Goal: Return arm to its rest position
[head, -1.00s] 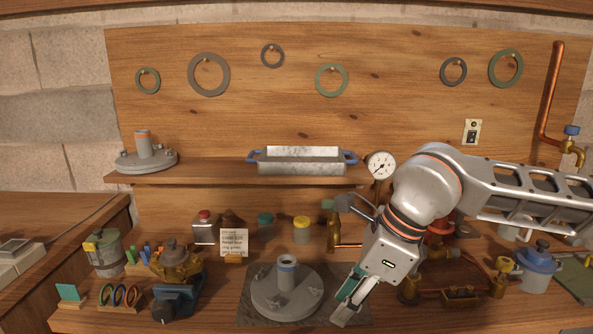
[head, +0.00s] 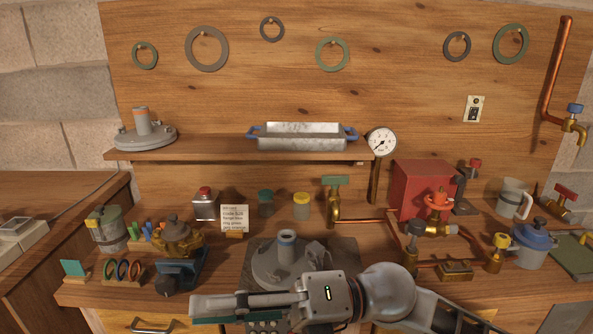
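My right gripper (head: 197,310) is at the bottom of the head view, in front of the bench's front edge. Its arm comes in from the lower right and its fingers point left. A silver finger with a teal strip along its lower side shows; the other finger is hidden, so I cannot tell how far apart they are. I see nothing held in it. The gripper and wrist cover the front of the grey flanged lid (head: 287,246) on its dark mat (head: 343,249). My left gripper is not in view.
The bench holds a red box (head: 420,187), copper pipes with valves (head: 437,227), a blue-lidded jug (head: 533,246) and a blue vise (head: 183,272). A metal tray (head: 300,138) and another flange (head: 143,136) stand on the shelf. A drawer handle (head: 150,327) shows below.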

